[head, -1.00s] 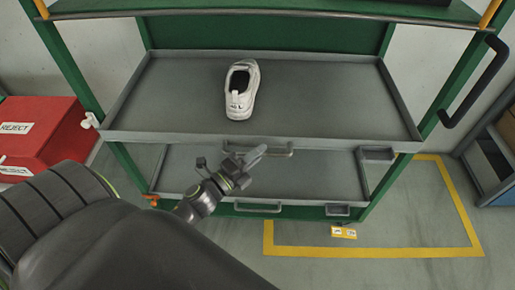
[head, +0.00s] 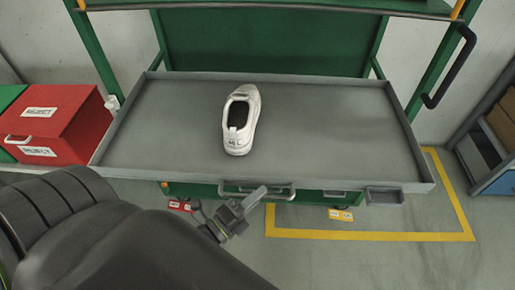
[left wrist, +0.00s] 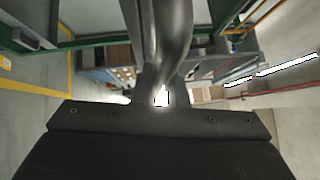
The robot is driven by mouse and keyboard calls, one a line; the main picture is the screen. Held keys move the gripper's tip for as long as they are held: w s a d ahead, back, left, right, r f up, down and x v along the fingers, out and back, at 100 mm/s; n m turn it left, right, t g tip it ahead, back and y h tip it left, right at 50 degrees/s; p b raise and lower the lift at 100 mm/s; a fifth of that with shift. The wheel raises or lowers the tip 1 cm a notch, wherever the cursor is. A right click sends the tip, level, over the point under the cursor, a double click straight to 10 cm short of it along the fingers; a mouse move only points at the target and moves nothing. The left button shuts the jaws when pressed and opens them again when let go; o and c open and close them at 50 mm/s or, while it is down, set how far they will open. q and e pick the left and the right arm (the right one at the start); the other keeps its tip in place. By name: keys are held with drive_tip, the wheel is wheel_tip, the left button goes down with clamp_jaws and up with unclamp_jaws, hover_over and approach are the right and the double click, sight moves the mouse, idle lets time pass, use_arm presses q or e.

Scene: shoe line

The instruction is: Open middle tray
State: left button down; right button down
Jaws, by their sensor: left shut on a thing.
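The grey middle tray (head: 330,128) of the green rack extends out toward me, bearing a white shoe (head: 241,120) with its heel toward me. In the left wrist view, dark gripper parts (left wrist: 168,50) fill the middle, and the grip is not clear there. My right gripper is not in view.
A red reject bin (head: 75,125) stands to the left of the rack. A black curved handle (head: 452,65) is on the right post. Yellow-marked floor (head: 400,210) at the right is clear.

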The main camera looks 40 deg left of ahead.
use_arm(q)
drive_tip(key=shift+s+d, duration=0.25)
drive_tip(key=shift+s, duration=0.2)
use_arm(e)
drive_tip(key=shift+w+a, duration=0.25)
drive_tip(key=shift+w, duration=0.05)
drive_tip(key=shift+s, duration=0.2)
use_arm(q)
drive_tip(key=c, duration=1.5)
unclamp_jaws()
drive_tip(key=shift+c, duration=0.2)
drive_tip(key=shift+o, duration=0.4)
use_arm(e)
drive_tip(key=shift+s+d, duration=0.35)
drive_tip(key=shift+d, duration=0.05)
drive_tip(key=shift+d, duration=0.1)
